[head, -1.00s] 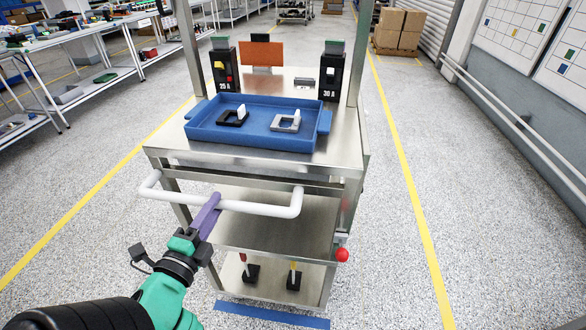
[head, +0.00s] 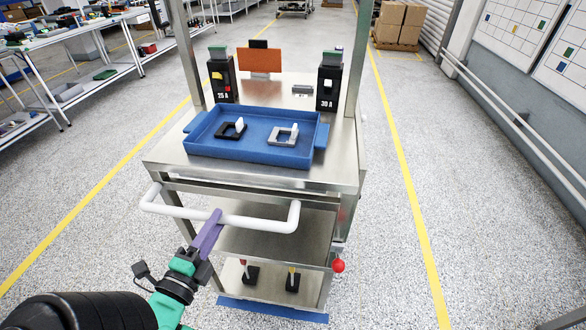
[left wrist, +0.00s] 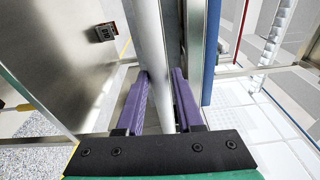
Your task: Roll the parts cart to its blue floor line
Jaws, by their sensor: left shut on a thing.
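The steel parts cart (head: 345,178) stands in the middle of the head view, turned slightly. Its white push handle (head: 255,222) juts toward me. My left gripper (head: 212,222) is shut on this handle; in the left wrist view the purple fingers (left wrist: 162,100) lie on both sides of the white bar (left wrist: 150,50). The blue floor line (head: 272,310) lies at the cart's near bottom edge, its far side partly hidden by the cart's base. My right gripper is not in view.
The cart carries a blue tray (head: 190,145) with two bracket-like parts, and two black breakers (head: 328,88). Shelves (head: 100,85) stand at left, a wall rail (head: 510,120) runs at right, and boxes (head: 400,22) stand far back. Floor between the yellow lines is clear.

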